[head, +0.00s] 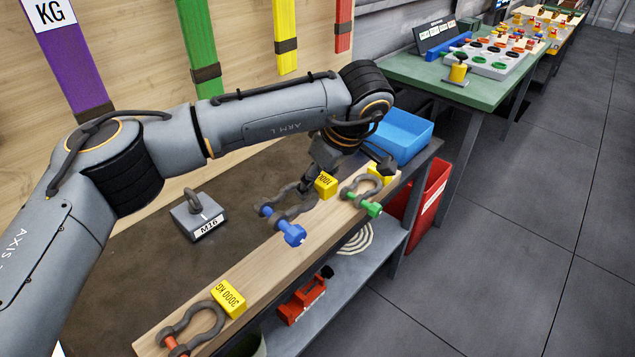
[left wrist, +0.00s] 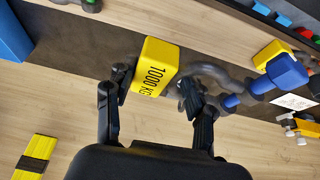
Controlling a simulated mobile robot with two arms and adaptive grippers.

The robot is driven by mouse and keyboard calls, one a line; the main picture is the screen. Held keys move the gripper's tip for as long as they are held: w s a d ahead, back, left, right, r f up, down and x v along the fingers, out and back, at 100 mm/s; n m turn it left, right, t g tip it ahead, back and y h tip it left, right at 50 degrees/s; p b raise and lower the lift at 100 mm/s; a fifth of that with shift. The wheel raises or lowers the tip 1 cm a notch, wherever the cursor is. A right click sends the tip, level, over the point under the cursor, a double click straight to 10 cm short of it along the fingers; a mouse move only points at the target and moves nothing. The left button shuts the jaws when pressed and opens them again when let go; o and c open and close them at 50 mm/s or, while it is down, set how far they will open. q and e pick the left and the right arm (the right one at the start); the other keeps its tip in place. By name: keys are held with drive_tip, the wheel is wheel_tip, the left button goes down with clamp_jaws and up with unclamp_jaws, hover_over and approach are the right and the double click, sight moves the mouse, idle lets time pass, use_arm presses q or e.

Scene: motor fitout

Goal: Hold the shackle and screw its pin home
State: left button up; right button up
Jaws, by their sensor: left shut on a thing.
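The grey bow shackle (head: 290,192) with a blue pin (head: 292,234) lies over the join of the dark mat and the wooden board; I cannot tell if it is lifted. Its yellow 1000 KG block (head: 326,185) is at the bow end. My left gripper (head: 309,184) reaches down at this block. In the left wrist view the block (left wrist: 155,66) is between the fingers of my left gripper (left wrist: 156,88), which is shut on it, the right finger overlapping the shackle bow (left wrist: 212,70). The blue pin head (left wrist: 286,72) stands out at the right with some blue shank showing. My right gripper is not in view.
The wooden board (head: 262,262) also carries a green-pinned shackle (head: 362,190) and an orange-pinned shackle (head: 192,322) with a 3000 KG block (head: 229,298). A grey M16 weight-like block (head: 197,215) stands on the mat. A blue bin (head: 405,137) is behind.

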sight(313, 231)
use_arm(q)
drive_tip(key=shift+w, duration=0.15)
drive_tip(key=shift+f, duration=0.2)
idle(0.3)
drive_tip(key=shift+f+b, duration=1.15)
drive_tip(key=shift+f, duration=0.15)
drive_tip(key=shift+f+b, duration=3.5)
drive_tip(key=shift+f, duration=1.45)
drive_tip(key=o, duration=1.5)
drive_tip(key=shift+o, duration=0.2)
drive_tip(key=c, duration=1.3)
